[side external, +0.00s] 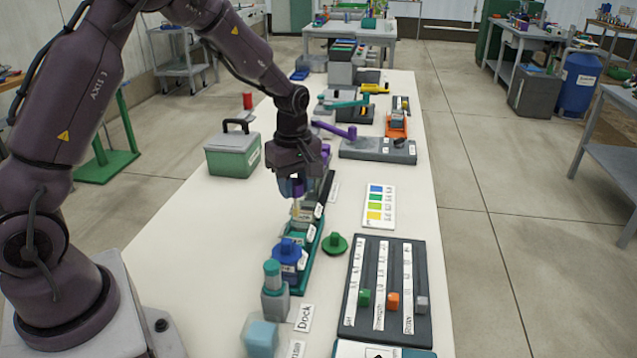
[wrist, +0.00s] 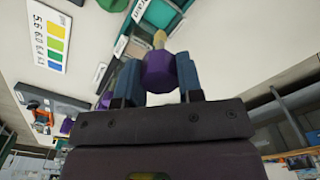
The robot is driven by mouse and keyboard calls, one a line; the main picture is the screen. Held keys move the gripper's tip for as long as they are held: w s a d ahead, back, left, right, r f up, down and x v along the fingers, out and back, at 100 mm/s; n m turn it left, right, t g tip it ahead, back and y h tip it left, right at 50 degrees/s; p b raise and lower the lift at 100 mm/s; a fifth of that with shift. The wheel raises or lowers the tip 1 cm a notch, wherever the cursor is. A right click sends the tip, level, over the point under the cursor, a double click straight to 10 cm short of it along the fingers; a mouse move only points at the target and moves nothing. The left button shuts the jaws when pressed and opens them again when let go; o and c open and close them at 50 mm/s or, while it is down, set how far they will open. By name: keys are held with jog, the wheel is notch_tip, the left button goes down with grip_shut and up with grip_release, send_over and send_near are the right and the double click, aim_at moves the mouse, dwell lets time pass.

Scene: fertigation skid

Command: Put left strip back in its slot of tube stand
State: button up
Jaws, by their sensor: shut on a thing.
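My gripper (side external: 297,190) is shut on a purple-capped strip (wrist: 160,70) with a pale yellow end, pointing down in the side view. It hangs over a long teal stand with white labels (side external: 309,262), which I take for the tube stand. In the wrist view the purple cap is between the blue fingers, and part of the teal stand (wrist: 160,13) shows beyond the yellow end. Whether the strip's end touches the stand or lines up with a slot cannot be told. My gripper hides part of the stand.
A blue-capped item (side external: 287,250) sits at the stand's near end. A green knob (side external: 335,243) is right of it. A colour chart (side external: 379,206) and a dark slider board (side external: 385,290) lie further right. A green box (side external: 233,154) stands at left.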

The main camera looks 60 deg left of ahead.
send_near(319, 180)
jog(key=s+d+r, duration=0.2)
jog(key=s+d, duration=0.1)
jog(key=s, duration=0.1)
jog(key=shift+w+a+f, duration=0.1)
jog(key=shift+f, duration=1.3)
jog(key=shift+w+a+f, duration=0.15)
jog(key=shift+f, duration=1.2)
jog(key=shift+w+a+f, duration=0.1)
jog(key=shift+f, duration=1.3)
jog(key=o, duration=1)
